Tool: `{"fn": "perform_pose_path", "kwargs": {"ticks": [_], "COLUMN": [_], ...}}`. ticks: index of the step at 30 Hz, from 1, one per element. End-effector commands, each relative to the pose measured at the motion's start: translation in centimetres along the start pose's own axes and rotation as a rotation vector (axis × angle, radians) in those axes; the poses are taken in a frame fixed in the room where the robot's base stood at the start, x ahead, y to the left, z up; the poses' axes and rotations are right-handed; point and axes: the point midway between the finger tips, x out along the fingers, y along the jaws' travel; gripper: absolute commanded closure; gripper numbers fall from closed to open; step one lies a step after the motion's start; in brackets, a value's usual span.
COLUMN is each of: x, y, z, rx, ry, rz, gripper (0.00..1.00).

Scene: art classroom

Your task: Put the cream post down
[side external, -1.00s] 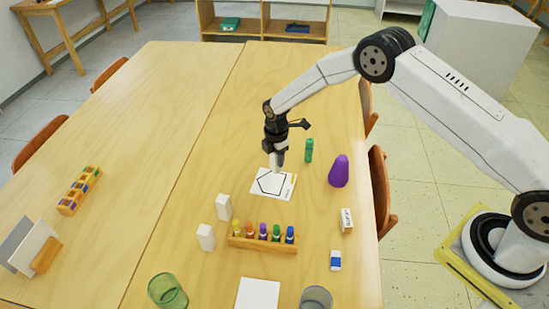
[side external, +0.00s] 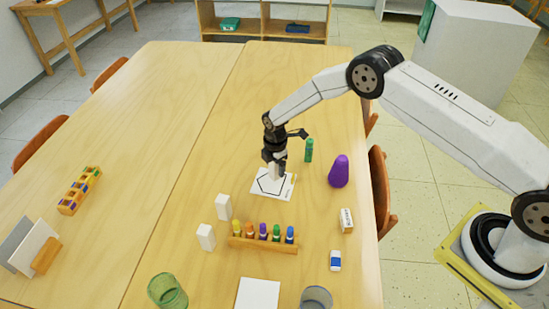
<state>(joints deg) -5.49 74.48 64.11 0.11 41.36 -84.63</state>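My gripper (side external: 274,162) points down over a white card with a black outline drawn on it (side external: 286,191). It appears shut on a cream post (side external: 274,171), which is upright and partly hidden by the fingers. The post's lower end is at or just above the card; I cannot tell whether it touches. Two more cream posts stand upright on the table, one (side external: 223,207) left of the card and one (side external: 206,237) nearer the camera.
A wooden rack (side external: 262,246) of several coloured markers stands in front of the card. A green marker (side external: 309,150) and a purple rounded cone (side external: 339,171) stand to the right. Two glasses (side external: 167,291) (side external: 316,298) are near the front. The table's left half is mostly clear.

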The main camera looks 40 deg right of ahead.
Motion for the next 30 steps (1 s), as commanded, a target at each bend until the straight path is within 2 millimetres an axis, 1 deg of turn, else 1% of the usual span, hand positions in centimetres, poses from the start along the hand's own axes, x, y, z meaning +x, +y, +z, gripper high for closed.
{"fn": "perform_pose_path", "kwargs": {"ticks": [11, 17, 23, 30], "x": [-0.1, -0.9, -2.9, -6.4], "y": [0.0, 0.0, 0.1, 0.1], "z": [0.0, 0.0, 0.0, 0.0], "rx": [0.0, 0.0, 0.0, 0.0], "ry": [0.0, 0.0, 0.0, -0.001], "rz": [0.0, 0.0, 0.002, 0.002], "gripper": [0.18, 0.18, 0.18, 0.18]}}
